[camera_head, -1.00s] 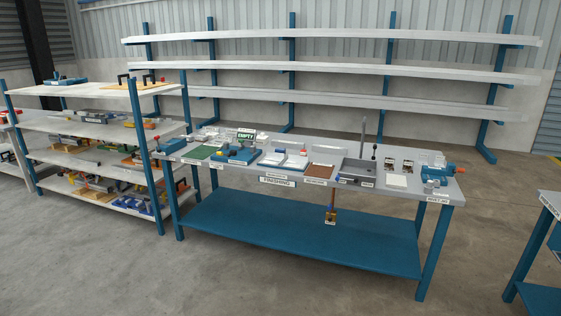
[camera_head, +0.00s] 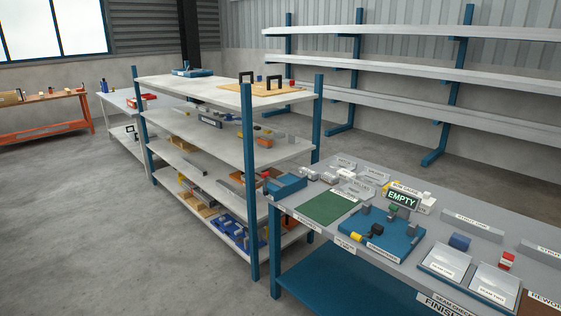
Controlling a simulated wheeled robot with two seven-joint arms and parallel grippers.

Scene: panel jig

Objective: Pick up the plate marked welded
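No plate that I can read as marked welded shows in the head view. The grey workbench (camera_head: 340,247) at the right holds a blue fixture (camera_head: 380,238) with a sign (camera_head: 402,199) reading EMPTY. Right of it lie two pale, labelled flat pieces, one on the left (camera_head: 446,260) and one on the right (camera_head: 494,284); their small lettering is too blurred to read surely. Small labelled blocks (camera_head: 343,165) stand along the back of the bench. Neither of my grippers is in view.
A shelf unit (camera_head: 200,95) with several loaded levels stands left of the workbench. A green mat (camera_head: 328,208) lies on the bench's left end. An orange table (camera_head: 50,131) is far left. Open floor (camera_head: 100,240) lies at the front left.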

